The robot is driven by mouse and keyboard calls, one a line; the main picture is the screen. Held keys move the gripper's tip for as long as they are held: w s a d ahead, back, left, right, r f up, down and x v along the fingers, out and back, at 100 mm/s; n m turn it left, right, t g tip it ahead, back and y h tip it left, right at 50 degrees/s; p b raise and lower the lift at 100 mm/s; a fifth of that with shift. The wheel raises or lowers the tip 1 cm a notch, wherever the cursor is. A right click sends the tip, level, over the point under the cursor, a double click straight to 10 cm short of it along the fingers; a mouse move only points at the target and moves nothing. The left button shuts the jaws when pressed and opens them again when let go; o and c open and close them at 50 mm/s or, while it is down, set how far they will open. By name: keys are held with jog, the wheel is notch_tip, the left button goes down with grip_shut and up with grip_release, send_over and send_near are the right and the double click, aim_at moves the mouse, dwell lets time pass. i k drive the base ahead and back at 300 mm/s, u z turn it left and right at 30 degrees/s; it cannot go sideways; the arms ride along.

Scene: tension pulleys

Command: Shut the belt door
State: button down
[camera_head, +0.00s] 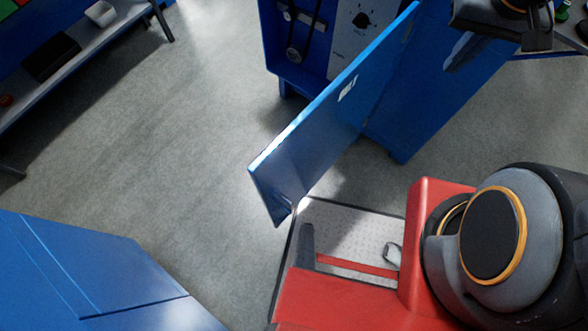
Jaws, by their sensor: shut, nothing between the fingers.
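The belt door (325,125) is a blue panel with a small white label. It stands wide open, swung out from the blue cabinet (425,85), its free edge over the floor near the middle of the view. Inside the open cabinet a dark belt runs round a pulley (293,55), beside a pale panel with a black knob. My gripper (500,22) is at the top right, by the cabinet's right side and away from the door's free edge. It is shut and empty, and partly cut off by the picture's top edge.
A bench (75,45) with small items stands at the top left. A blue surface (90,275) fills the bottom left corner. The grey floor (170,140) left of the door is clear. My red base lies just below the door's free edge.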

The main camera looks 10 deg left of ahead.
aim_at(282, 175)
jog(key=u, duration=2.1)
jog(key=k, duration=1.1)
jog(key=z, duration=0.95)
